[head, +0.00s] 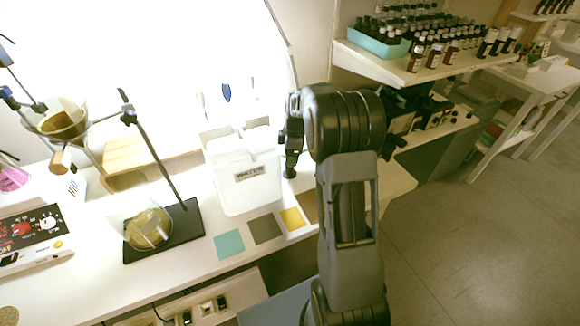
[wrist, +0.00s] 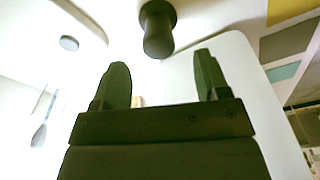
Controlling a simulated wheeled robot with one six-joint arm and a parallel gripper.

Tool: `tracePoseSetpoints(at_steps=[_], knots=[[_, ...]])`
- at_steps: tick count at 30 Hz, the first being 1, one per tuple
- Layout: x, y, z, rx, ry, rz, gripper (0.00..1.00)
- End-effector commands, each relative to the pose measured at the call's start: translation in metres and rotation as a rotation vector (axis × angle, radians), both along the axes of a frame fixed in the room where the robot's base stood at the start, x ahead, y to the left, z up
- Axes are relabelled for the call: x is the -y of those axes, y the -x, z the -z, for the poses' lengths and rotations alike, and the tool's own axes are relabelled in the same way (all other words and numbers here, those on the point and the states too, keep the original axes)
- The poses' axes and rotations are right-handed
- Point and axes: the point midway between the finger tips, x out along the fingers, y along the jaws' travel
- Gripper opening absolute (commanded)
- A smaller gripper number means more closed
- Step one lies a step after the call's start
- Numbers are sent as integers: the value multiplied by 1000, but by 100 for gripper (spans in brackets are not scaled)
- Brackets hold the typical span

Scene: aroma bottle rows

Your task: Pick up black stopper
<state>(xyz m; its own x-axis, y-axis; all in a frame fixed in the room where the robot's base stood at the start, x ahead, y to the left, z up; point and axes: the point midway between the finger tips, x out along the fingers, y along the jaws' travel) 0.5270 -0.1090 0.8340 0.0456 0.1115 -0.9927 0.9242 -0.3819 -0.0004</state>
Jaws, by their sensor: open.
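The black stopper (wrist: 157,30) shows at the top middle of the wrist view, against a white surface. It has a wide round end and a narrower cylindrical part toward me. My gripper (wrist: 161,60) is open and empty, with its two dark fingers spread either side of the stopper's line. The stopper lies just beyond the fingertips, apart from both. In the head view my gripper (head: 291,150) hangs at the right side of the white container (head: 248,195).
Coloured squares, teal (head: 229,244), olive (head: 265,229) and yellow (head: 292,219), lie in front of the container. A stand with a flask (head: 148,229) is to the left. A shelf (head: 440,66) of bottles is at the upper right. Open floor lies at the right.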

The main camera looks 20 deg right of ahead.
Motion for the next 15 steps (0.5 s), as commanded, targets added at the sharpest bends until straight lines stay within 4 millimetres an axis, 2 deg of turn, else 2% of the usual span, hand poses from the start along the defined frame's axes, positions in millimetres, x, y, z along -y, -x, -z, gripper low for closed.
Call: tracePoseSetpoints(at_steps=[4, 10, 15], knots=[[0, 0, 11, -2, -1, 2, 68], [-2, -2, 39, -3, 0, 3, 68], [-3, -3, 51, 0, 0, 3, 68]])
